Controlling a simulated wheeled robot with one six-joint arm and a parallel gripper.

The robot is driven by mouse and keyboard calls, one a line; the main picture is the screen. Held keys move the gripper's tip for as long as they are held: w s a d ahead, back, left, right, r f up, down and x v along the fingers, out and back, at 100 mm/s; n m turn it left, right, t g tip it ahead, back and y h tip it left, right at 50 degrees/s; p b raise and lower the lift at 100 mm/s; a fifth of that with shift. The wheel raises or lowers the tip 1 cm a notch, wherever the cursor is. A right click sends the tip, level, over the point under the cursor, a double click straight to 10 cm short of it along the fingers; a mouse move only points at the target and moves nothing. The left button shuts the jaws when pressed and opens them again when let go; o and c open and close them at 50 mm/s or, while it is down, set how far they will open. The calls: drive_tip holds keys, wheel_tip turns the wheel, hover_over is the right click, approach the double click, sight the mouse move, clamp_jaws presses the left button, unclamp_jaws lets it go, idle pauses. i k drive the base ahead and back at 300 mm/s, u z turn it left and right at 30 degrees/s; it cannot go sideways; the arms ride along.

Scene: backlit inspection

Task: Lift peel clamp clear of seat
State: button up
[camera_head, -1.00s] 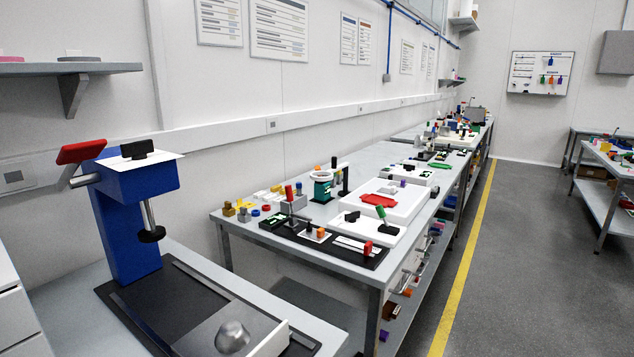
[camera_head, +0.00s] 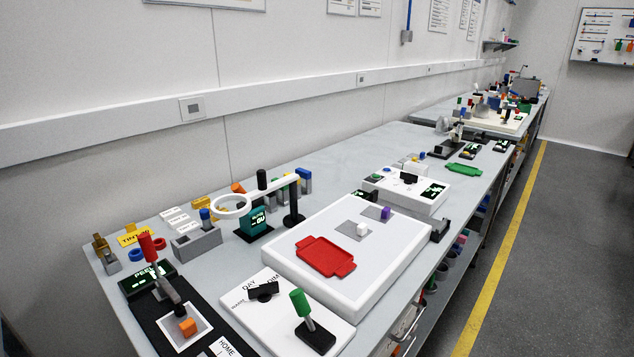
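A black fixture (camera_head: 150,328) with a small lit display reading "PEEL" (camera_head: 147,280) stands at the near left corner of the bench. A red-handled lever or clamp with a dark arm (camera_head: 168,288) rises from it, leaning over a white square plate (camera_head: 178,340). An orange block (camera_head: 187,327) is on that plate, by the lower end of the dark arm. I cannot tell which part is the clamp's seat, or whether the clamp touches it. My gripper is not in view.
A white panel (camera_head: 250,305) with a black knob and a green-handled lever (camera_head: 301,305) stands to the right. Behind it lies a white light box (camera_head: 290,270) with a red tray (camera_head: 325,256). A ring magnifier (camera_head: 232,203) stands behind. The aisle floor (camera_head: 560,240) at right is clear.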

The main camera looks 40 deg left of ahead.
sight(145, 239)
drive_tip(key=i, duration=1.85)
drive_tip(key=u, duration=3.95)
